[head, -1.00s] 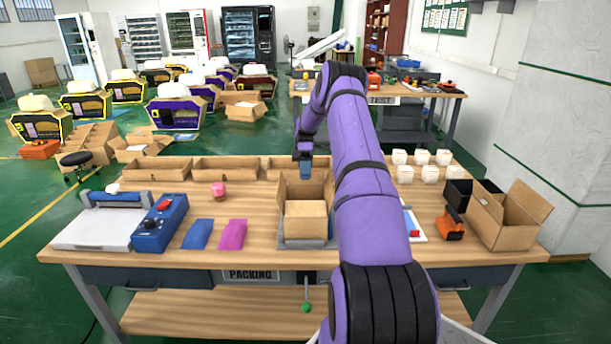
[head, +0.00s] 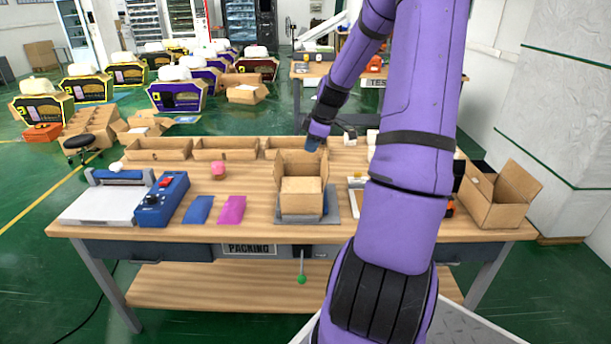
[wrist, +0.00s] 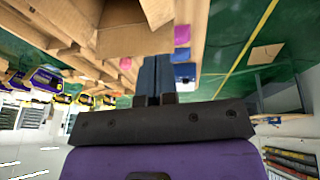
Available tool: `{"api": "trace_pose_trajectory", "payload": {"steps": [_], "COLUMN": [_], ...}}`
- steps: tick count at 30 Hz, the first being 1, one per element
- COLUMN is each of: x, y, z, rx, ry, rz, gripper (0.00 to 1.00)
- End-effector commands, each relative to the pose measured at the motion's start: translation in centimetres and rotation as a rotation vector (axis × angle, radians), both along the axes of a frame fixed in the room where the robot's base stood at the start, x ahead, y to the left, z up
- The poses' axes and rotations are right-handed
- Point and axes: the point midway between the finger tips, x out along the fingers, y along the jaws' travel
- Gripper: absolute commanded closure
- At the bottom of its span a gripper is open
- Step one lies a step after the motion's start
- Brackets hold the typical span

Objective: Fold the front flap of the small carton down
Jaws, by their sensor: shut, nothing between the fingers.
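The small brown carton (head: 301,200) stands on a grey plate (head: 332,205) near the front middle of the workbench. Its rear and side flaps stand up. A lighter panel (head: 301,185) shows at its front, but I cannot tell the front flap's exact angle. My gripper (head: 313,145) is above the carton's back right corner, shut and empty, pointing down and slightly left. In the wrist view, the shut fingers (wrist: 155,78) are below a large cardboard surface of the carton (wrist: 130,38) in the picture.
Several open brown trays (head: 226,149) line the bench's back. A blue control box (head: 160,199), blue packet (head: 198,209) and pink packet (head: 231,210) lie left of the carton. Another open carton (head: 495,205) stands at right. My arm hides part of the bench's right side.

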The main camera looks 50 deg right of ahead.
Motion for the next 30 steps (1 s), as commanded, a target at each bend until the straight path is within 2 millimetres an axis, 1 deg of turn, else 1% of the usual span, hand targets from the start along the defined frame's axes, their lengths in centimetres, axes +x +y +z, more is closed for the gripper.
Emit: {"api": "trace_pose_trajectory", "payload": {"steps": [1,5,8,10,14,21,26,30], "x": [-0.6,-1.0,-0.9,-0.6,0.1,1.8,2.9,3.6], "y": [0.4,0.8,0.9,0.9,1.0,1.1,1.1,0.1], "z": [0.3,0.6,0.2,-0.4,-2.3,-6.5,-9.2,-10.6], "rx": [-0.028,-0.072,-0.077,-0.077,-0.075,-0.073,-0.074,-0.076], "ry": [-0.018,-0.046,-0.051,-0.052,-0.050,-0.049,-0.048,-0.049], "rz": [-0.008,-0.017,-0.018,-0.018,-0.015,-0.015,-0.017,-0.018], "gripper": [1.00,1.00,1.00,1.00,1.00,1.00,1.00,1.00]}}
